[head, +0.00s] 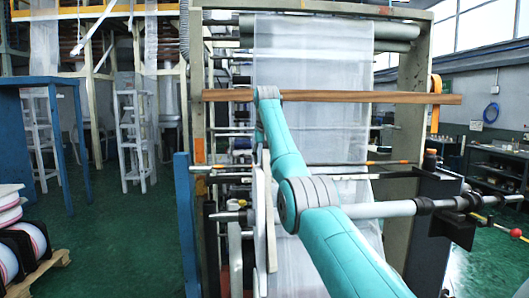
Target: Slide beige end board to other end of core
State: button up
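A narrow beige board (271,232) stands upright, seen nearly edge-on, close to the left of my teal arm. A paler off-white board (260,237) stands right beside it; I cannot tell whether they touch. A grey horizontal core or shaft (383,209) runs from behind my arm to a dark holder on the right. My arm covers the part of the core near the beige board, so how the board sits on it is hidden. My arm reaches up and away to the middle of the view. My gripper cannot be made out.
A wooden bar (400,98) crosses the machine frame above, behind the arm's top. Clear film (335,130) hangs behind. A dark holder (443,205) bears the core's right end. A blue post (186,225) stands left, with open green floor (118,240) beyond.

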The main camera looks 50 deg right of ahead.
jog(key=shift+f, duration=0.1)
grip_shut()
jog(key=shift+d, duration=0.1)
jog(key=s+d, duration=0.9)
jog(key=s, duration=0.1)
jog(key=shift+s, duration=0.3)
dwell(0.8)
jog(key=shift+f, duration=0.1)
jog(key=s+d, duration=0.9)
jog(key=s, duration=0.1)
jog(key=shift+s+f, duration=0.15)
jog(key=shift+s, duration=0.25)
dwell(0.9)
jog(key=shift+s+d, duration=0.1)
